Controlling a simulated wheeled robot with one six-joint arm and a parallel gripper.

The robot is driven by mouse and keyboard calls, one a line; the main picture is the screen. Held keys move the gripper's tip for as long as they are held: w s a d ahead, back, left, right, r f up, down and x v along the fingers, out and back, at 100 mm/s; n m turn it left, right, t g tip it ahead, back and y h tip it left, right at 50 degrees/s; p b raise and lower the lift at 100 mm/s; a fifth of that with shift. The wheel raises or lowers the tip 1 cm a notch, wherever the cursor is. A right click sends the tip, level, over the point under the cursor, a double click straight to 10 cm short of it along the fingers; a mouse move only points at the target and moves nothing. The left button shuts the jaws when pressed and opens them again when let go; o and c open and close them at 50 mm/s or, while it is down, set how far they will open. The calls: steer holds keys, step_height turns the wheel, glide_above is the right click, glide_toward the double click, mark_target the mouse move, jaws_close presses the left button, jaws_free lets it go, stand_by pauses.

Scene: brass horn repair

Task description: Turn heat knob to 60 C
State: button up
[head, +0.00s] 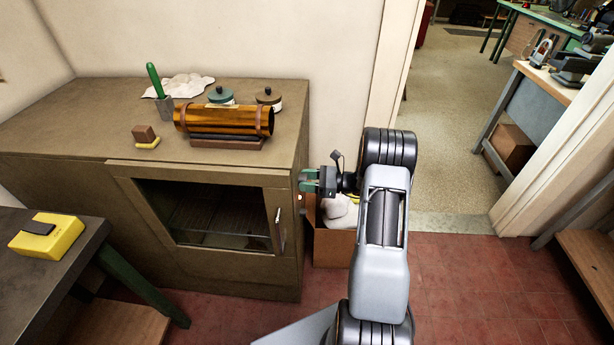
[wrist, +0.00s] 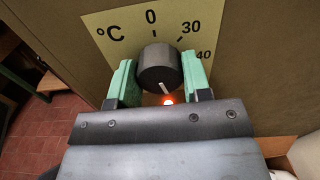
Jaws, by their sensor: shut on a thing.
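The heat knob (wrist: 158,68) is a dark round knob in the middle of the wrist view. It sits on a pale yellow dial plate (wrist: 112,22) marked °C, 0, 30 and 40; further numbers are hidden behind my gripper. The knob's white pointer line slants down and slightly right in the picture. A red-orange lamp glows just below the knob. The green fingers of my gripper (wrist: 156,80) are shut on the knob, one on each side. In the head view my gripper (head: 311,181) is at the right side of the cabinet (head: 118,228); the knob is not clear there.
A cardboard box (head: 331,250) with white cloth-like contents stands on the floor below my gripper. A brass tube (head: 225,120), lidded jars and a pot with a green-handled tool stand on the cabinet top. The red tiled floor at right is open towards a doorway.

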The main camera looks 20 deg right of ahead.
steer(key=shift+m+p, duration=0.55)
steer(key=shift+m, duration=0.55)
steer(key=o, duration=0.9)
steer(key=b+v, duration=0.2)
steer(key=v, duration=1.2)
